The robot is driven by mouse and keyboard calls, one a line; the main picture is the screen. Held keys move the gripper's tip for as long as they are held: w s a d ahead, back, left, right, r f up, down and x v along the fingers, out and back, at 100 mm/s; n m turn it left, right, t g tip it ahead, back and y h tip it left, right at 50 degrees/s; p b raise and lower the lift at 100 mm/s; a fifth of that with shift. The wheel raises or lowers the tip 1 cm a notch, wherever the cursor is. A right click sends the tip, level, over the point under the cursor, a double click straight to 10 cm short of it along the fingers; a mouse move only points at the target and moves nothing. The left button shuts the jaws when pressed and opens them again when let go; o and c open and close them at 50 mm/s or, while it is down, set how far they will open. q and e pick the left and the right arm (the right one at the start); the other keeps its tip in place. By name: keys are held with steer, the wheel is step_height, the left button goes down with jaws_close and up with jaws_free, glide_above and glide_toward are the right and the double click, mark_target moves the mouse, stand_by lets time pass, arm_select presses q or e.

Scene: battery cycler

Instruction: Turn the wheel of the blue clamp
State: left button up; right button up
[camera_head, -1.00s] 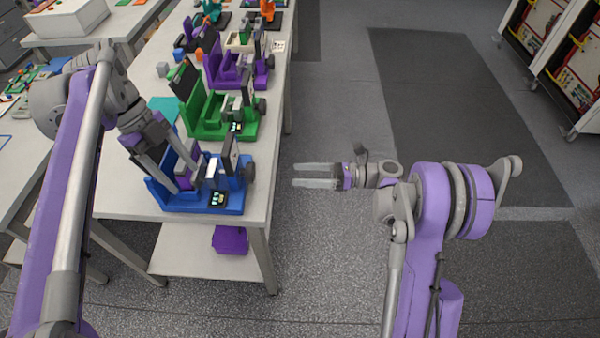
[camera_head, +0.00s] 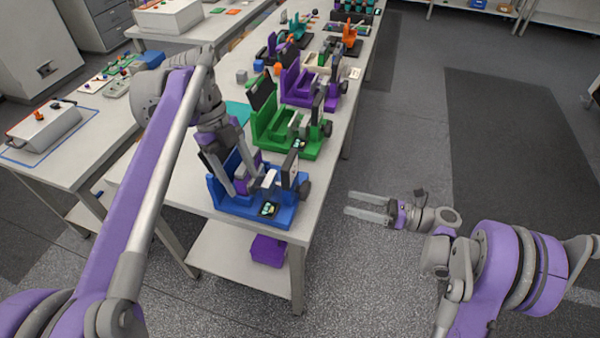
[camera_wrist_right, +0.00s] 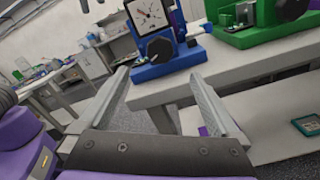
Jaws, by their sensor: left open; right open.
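The blue clamp (camera_head: 250,207) stands at the near end of the long table. My right gripper (camera_head: 366,207) is open and empty, off the table's right side, apart from the wheel and pointing toward the clamp.
A green clamp (camera_head: 290,146) and a purple clamp (camera_head: 300,90) stand behind the blue one on the table (camera_head: 334,150). A purple box (camera_head: 268,250) sits on the lower shelf. The floor right of the table is clear.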

mark_target(309, 192)
steer(key=w+a+n, duration=0.1)
steer(key=a+n, duration=0.2)
steer(key=a, duration=0.1)
steer(key=w+a+n, duration=0.1)
steer(key=a+n, duration=0.3)
steer(key=w+a+n, duration=0.1)
steer(key=a+n, duration=0.2)
steer(key=a, duration=0.2)
steer(key=shift+w+a, duration=0.1)
steer(key=shift+w, duration=0.2)
